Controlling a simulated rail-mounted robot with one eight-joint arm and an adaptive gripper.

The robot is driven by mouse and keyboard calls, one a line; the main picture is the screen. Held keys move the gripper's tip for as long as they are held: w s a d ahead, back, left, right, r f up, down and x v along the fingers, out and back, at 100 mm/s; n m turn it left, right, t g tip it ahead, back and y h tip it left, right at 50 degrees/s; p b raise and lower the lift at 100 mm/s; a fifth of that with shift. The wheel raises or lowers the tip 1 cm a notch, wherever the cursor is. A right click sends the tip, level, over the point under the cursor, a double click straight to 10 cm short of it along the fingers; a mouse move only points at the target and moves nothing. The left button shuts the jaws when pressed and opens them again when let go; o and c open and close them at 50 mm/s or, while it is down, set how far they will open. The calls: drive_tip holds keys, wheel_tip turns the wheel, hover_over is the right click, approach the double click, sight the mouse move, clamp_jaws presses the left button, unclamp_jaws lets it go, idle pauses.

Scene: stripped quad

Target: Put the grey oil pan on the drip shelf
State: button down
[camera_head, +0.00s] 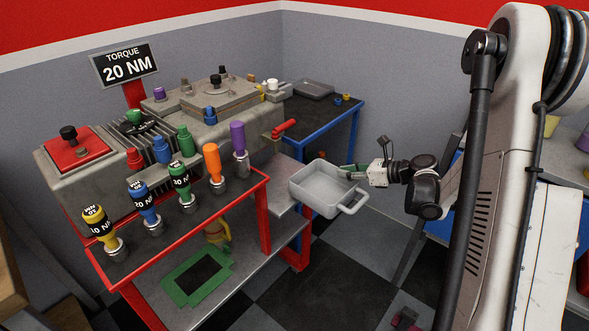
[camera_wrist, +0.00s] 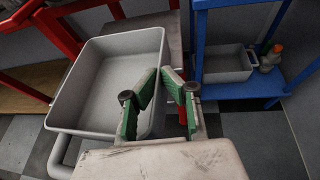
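The grey oil pan (camera_head: 318,207) is a rectangular tray with loop handles, held in the air right of the red bench. It fills the left of the wrist view (camera_wrist: 85,85). My gripper (camera_head: 350,171) is at its right wall. In the wrist view my gripper's green fingers (camera_wrist: 160,76) converge on that wall's rim, pinching it. A bare grey shelf (camera_head: 280,196) lies just left of the pan, low beside the red bench; I take it as the drip shelf, though no label shows. The pan hides part of its right end.
A grey engine block stands behind. A blue table (camera_head: 345,118) stands at the back; another grey bin (camera_wrist: 222,66) sits on its lower blue shelf. Checkered floor is open below.

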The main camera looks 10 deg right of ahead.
drive_tip(key=w+a+b, duration=0.1)
drive_tip(key=w+a, duration=0.3)
drive_tip(key=w+a+b, duration=0.1)
drive_tip(key=w+a, duration=0.3)
drive_tip(key=shift+w+a, duration=0.2)
drive_tip(key=shift+w, duration=0.1)
drive_tip(key=w+a+b, duration=0.1)
drive_tip(key=w+a, duration=0.1)
drive_tip(key=shift+w+a, duration=0.3)
drive_tip(key=shift+s+d+f+b, duration=0.1)
drive_tip(key=shift+f+b, duration=0.2)
drive_tip(key=shift+f, duration=0.4)
drive_tip(key=shift+d+f, duration=0.1)
drive_tip(key=c, duration=1.9)
unclamp_jaws()
